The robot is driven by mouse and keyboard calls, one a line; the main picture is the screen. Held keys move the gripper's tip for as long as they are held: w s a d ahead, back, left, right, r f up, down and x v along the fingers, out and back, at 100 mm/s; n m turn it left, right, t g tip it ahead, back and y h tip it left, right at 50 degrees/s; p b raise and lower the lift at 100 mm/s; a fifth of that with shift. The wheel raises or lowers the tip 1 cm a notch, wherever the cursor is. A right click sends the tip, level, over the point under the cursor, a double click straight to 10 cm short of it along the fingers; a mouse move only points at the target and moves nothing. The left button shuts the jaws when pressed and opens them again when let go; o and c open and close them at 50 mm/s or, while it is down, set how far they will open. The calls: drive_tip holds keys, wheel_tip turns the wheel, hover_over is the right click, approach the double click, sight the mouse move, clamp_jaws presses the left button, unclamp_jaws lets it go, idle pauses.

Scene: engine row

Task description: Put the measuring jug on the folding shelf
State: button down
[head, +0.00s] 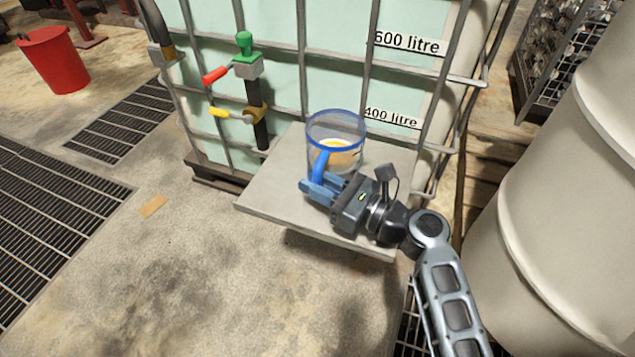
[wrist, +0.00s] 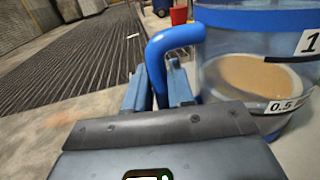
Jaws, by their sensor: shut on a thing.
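The measuring jug (head: 335,140) is clear with a blue rim and blue handle, and amber liquid shows low inside it. It is upright over the grey folding shelf (head: 268,200), which juts from the front of the caged tank. I cannot tell whether its base touches the shelf. My gripper (head: 318,188) is shut on the jug's blue handle, on the near side of the jug. In the wrist view the jug (wrist: 245,75) stands to the right of the fingers (wrist: 158,88), with the handle between them. The jug's lower part is partly hidden by my gripper.
The caged tank (head: 335,62) stands behind the shelf, with valves and coloured handles (head: 240,85) left of the jug. A large pale drum (head: 560,200) stands close on the right of my arm. A red bucket (head: 53,60) is far left. Floor gratings (head: 45,220) lie left.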

drive_tip(key=shift+f, duration=0.1)
drive_tip(key=c, duration=1)
unclamp_jaws()
drive_tip(key=p+v, duration=0.3)
drive_tip(key=v, duration=0.9)
